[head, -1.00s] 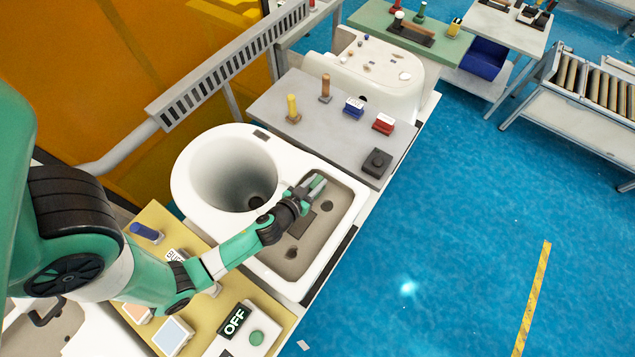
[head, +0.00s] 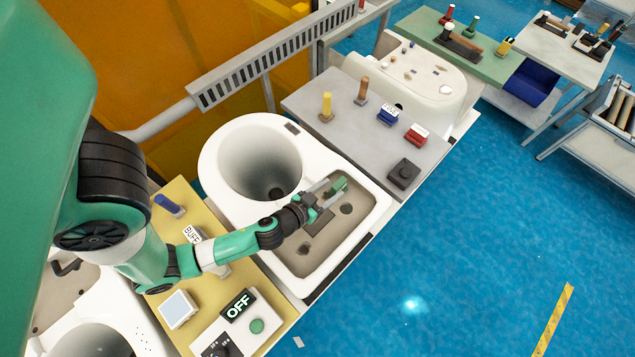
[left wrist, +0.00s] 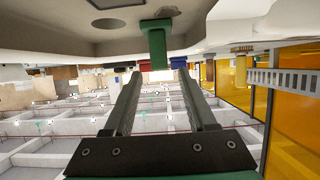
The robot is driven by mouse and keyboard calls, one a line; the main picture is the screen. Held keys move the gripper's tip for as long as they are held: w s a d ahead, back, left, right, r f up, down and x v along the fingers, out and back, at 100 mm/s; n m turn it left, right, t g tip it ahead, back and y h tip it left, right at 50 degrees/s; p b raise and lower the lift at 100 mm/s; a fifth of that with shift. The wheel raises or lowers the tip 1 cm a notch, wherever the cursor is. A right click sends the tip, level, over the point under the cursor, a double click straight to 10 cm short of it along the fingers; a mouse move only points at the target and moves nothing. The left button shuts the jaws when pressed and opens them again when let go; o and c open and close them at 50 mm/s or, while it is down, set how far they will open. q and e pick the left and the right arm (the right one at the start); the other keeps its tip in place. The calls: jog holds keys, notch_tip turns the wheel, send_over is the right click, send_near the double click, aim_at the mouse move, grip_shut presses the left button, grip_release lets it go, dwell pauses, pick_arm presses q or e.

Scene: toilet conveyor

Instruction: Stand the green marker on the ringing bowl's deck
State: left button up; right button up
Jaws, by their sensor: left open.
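The green marker (head: 340,186) stands on the ringing bowl's beige deck (head: 318,258), near the far end of the recessed area. It also shows in the left wrist view (left wrist: 157,46), where the picture is upside down and its wide foot meets the deck. My left gripper (head: 328,194) is open, its fingers pointing at the marker from the bowl side. In the left wrist view the open fingers (left wrist: 162,82) reach towards the marker, with its shaft just beyond the tips. The white bowl (head: 255,160) is beside the deck. My right gripper is not in view.
A grey station (head: 365,150) behind holds a yellow marker (head: 326,106), a brown one (head: 362,90), blue and red blocks and a black block (head: 403,173). A yellow panel (head: 190,235) with an OFF sign (head: 238,305) lies in front.

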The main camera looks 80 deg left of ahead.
pick_arm(q)
jog(key=b+v, duration=0.1)
jog(key=v, duration=0.4)
jog(key=shift+s+d, duration=0.25)
jog(key=shift+d, duration=0.05)
jog(key=shift+s+d+r, duration=0.2)
jog(key=shift+s+r, duration=0.15)
jog(key=shift+s, duration=0.1)
